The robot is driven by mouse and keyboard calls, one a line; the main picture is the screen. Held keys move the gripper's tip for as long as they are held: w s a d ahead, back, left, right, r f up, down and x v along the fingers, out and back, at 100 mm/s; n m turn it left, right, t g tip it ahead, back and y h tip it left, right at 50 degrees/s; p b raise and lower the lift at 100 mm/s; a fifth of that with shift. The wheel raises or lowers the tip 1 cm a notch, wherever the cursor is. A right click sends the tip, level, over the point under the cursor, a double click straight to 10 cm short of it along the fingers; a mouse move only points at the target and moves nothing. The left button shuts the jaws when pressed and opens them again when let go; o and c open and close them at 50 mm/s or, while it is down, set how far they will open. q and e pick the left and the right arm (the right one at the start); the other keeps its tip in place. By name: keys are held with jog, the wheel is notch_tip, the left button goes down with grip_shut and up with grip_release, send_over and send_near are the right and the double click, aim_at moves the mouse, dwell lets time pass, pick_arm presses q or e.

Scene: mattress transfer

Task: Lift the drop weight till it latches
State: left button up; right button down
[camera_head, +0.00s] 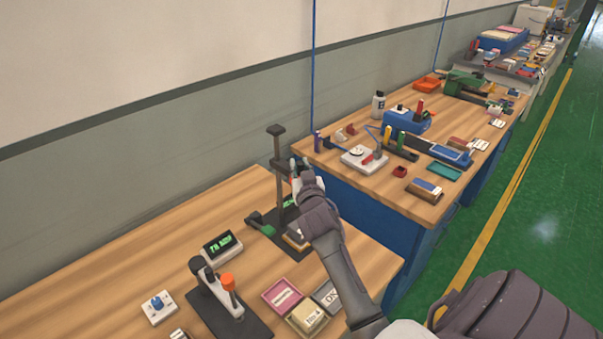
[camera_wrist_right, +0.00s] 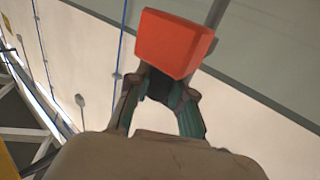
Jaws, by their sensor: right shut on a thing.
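The drop-weight stand is a dark upright post (camera_head: 279,195) with a black cap, rising from a dark base on the near wooden bench. My right gripper (camera_head: 296,170) is beside the upper post, below the cap. In the right wrist view a red-orange block (camera_wrist_right: 175,42), apparently part of the drop weight, sits at the fingertips of my right gripper (camera_wrist_right: 163,90), which is shut on it. The hand hides most of the weight in the head view. I cannot tell whether it is latched. My left gripper is not in view.
A green-lit display (camera_head: 222,245), a lever press with an orange knob (camera_head: 228,282), a blue-knob box (camera_head: 159,308) and small trays (camera_head: 283,296) stand on the near bench. A second crowded bench (camera_head: 400,193) is behind. The near bench's left part is clear.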

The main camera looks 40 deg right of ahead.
aim_at(300, 163)
notch_tip(300, 163, up, 4)
jog(key=shift+f+p, duration=0.2)
jog(key=shift+p, duration=0.6)
jog(key=shift+r, duration=0.3)
jog(key=shift+d+r+p, duration=0.1)
jog(key=shift+r+p, duration=0.2)
jog(key=shift+r, duration=0.1)
jog(key=c, duration=1)
grip_release()
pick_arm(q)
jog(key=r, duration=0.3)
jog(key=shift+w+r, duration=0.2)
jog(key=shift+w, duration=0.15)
pick_arm(e)
jog(key=shift+f, duration=0.2)
jog(key=shift+s+f, duration=0.15)
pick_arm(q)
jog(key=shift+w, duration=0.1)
pick_arm(e)
jog(key=v, duration=1.2)
